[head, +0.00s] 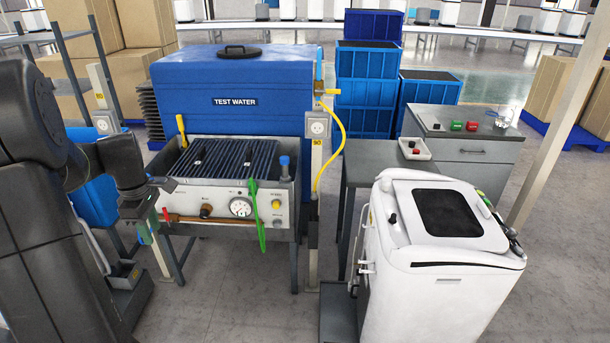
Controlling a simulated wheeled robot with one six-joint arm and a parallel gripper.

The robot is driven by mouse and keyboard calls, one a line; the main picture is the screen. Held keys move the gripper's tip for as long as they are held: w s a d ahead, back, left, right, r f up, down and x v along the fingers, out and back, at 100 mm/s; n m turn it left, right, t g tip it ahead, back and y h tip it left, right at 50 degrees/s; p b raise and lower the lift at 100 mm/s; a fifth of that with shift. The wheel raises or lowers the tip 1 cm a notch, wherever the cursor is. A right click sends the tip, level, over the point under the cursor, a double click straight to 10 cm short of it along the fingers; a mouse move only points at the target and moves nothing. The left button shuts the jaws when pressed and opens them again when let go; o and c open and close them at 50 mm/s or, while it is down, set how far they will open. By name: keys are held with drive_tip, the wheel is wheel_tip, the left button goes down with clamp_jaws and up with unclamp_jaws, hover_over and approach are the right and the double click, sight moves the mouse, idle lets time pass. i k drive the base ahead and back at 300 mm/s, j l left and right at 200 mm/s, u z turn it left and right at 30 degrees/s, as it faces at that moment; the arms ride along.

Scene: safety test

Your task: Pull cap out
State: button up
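My arm comes in from the left, and my gripper (148,214) is at the left end of the test bench (190,195). Its fingers are small and dark here, so I cannot tell whether they are open or shut. A blue cap-like piece (284,162) stands upright on a fitting at the bench's right end, well apart from my gripper. A small tray (415,154) on the grey table holds small dark and red pieces. I cannot tell which piece is the cap of the task.
A blue tank marked TEST WATER (235,85) stands behind the bench. A yellow hose (338,150) hangs from a post (315,185). A green strap (254,205) hangs at the bench front. A white cabinet machine (440,285) stands at right. Grey floor is clear in front.

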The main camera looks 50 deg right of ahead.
sight(386, 181)
drive_tip(key=i+j+z, duration=0.25)
drive_tip(key=i, duration=0.2)
drive_tip(key=i+j+z, duration=0.1)
drive_tip(key=i+z, duration=0.15)
drive_tip(key=i, duration=0.2)
drive_tip(key=i+l+z, duration=0.15)
drive_tip(key=z, duration=0.3)
drive_tip(key=i+z, duration=0.25)
drive_tip(key=z, duration=0.2)
drive_tip(key=i+z, duration=0.25)
drive_tip(key=z, duration=0.2)
drive_tip(key=i+z, duration=0.25)
drive_tip(key=z, duration=0.25)
drive_tip(key=i+z, duration=0.85)
drive_tip(key=i, duration=0.15)
